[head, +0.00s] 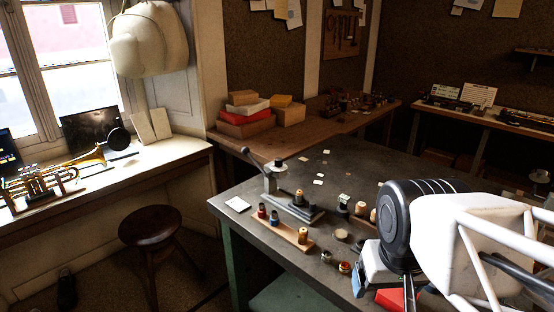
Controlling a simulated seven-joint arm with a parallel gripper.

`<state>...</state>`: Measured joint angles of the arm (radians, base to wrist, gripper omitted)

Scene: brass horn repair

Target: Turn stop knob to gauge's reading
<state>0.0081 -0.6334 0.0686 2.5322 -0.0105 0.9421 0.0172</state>
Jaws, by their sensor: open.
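My gripper (408,290) is at the lower right, over the near part of the dark workbench (390,165); my own arm hides much of it, and its fingers run off the bottom edge. A lever tool (270,180) with a grey base stands on the bench's left part, left of my gripper and apart from it. A small round, flat piece (341,234) lies between them; I cannot tell whether it is a gauge. I cannot make out the stop knob or any gauge reading at this size.
A wooden strip (285,234) with small bottles lies near the bench's front left edge. A white card (238,204) lies at the left corner. A red object (390,298) is beside my gripper. A round stool (150,226) and a brass horn (80,165) are farther left.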

